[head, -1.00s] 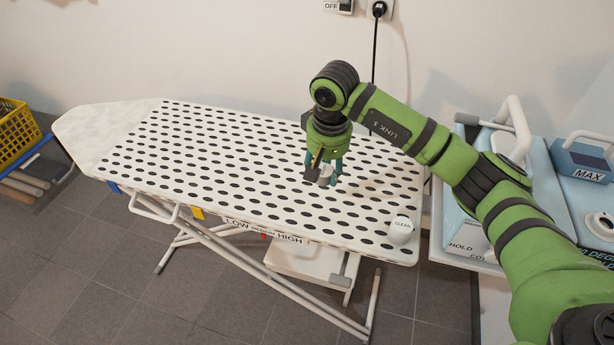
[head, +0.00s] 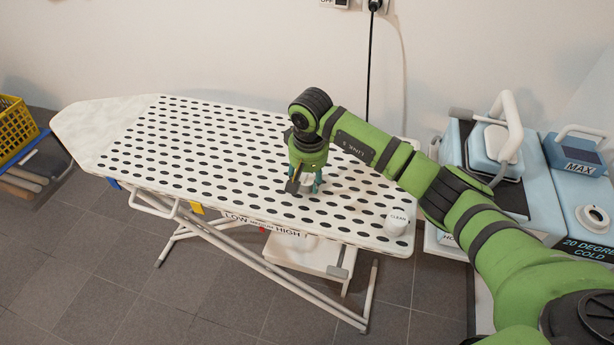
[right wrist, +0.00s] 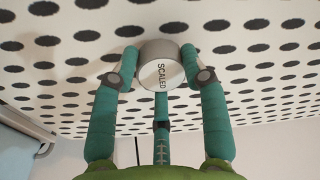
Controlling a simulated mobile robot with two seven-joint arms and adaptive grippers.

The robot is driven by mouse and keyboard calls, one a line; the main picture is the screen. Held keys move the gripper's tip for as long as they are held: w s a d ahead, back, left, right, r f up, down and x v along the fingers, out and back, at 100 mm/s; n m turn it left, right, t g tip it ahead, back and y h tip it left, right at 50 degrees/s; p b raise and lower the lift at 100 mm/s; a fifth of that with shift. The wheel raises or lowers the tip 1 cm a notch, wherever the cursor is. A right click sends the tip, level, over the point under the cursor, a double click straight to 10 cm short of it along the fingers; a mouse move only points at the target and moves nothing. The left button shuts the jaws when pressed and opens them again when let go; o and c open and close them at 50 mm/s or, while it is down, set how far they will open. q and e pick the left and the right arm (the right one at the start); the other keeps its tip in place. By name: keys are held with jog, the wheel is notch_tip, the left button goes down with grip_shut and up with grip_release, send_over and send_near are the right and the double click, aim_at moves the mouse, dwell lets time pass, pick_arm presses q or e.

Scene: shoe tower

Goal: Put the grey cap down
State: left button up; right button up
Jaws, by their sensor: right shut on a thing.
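The grey cap (right wrist: 160,70) has a grey rim and a white face lettered "SCALED" in the right wrist view. My right gripper (right wrist: 161,72) is shut on it, with green fingers on both sides and a third finger below. In the head view my right gripper (head: 305,188) points down, low over the middle of the dotted ironing board (head: 220,165); the cap is mostly hidden there. The cap is at or just above the board's surface; I cannot tell if it touches. My left gripper is not in view.
Blue and white appliances (head: 495,155) stand right of the board. A yellow basket (head: 15,125) is at the far left. Most of the dotted cover is clear.

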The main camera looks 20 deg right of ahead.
aim_at(309, 184)
jog(key=o, duration=1.3)
jog(key=shift+o, duration=0.2)
jog(key=shift+r+p, duration=0.15)
jog(key=shift+p, duration=0.2)
jog(key=shift+r, duration=0.3)
notch_tip(309, 184, up, 11)
jog(key=s+b, duration=0.1)
jog(key=b, duration=0.1)
jog(key=shift+s+r, duration=0.15)
jog(key=shift+s, duration=0.05)
